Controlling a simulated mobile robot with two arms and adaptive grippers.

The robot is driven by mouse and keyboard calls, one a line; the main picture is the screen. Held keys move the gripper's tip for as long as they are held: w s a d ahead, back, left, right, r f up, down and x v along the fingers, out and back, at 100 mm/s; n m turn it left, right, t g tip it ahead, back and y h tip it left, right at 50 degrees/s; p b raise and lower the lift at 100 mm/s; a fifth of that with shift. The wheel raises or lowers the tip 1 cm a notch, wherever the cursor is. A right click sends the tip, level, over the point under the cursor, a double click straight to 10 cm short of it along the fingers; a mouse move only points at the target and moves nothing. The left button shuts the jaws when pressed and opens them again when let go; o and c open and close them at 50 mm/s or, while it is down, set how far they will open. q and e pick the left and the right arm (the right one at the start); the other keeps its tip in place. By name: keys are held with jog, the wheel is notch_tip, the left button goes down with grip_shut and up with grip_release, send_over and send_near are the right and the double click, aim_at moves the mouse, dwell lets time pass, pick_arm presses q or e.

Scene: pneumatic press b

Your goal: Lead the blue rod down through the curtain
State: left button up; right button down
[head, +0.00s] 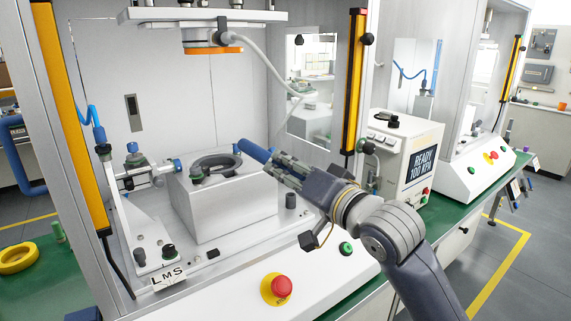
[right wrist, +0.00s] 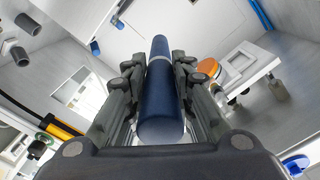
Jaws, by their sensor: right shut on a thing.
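My right gripper (head: 283,168) is shut on the blue rod (head: 256,151), whose end sticks out beyond the fingers toward the upper left. In the right wrist view the rod (right wrist: 160,97) lies lengthwise between the two fingers and carries a pale band. In the head view the rod's end is near the right side of the dark ring (head: 214,165) on the grey block (head: 230,209). The curtain shows as two yellow upright bars, left (head: 72,120) and right (head: 354,85), flanking the press opening. My left gripper is not in view.
The press head with an orange disc (head: 213,50) hangs above the block. A red stop button (head: 281,286) and a green button (head: 346,248) sit on the front panel. A white control box (head: 405,160) stands to the right. A grey peg (head: 291,201) stands beside the block.

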jog(key=shift+f+b, duration=1.3)
jog(key=shift+f, duration=2.45)
jog(key=p+v, duration=0.3)
jog(key=v, duration=1.1)
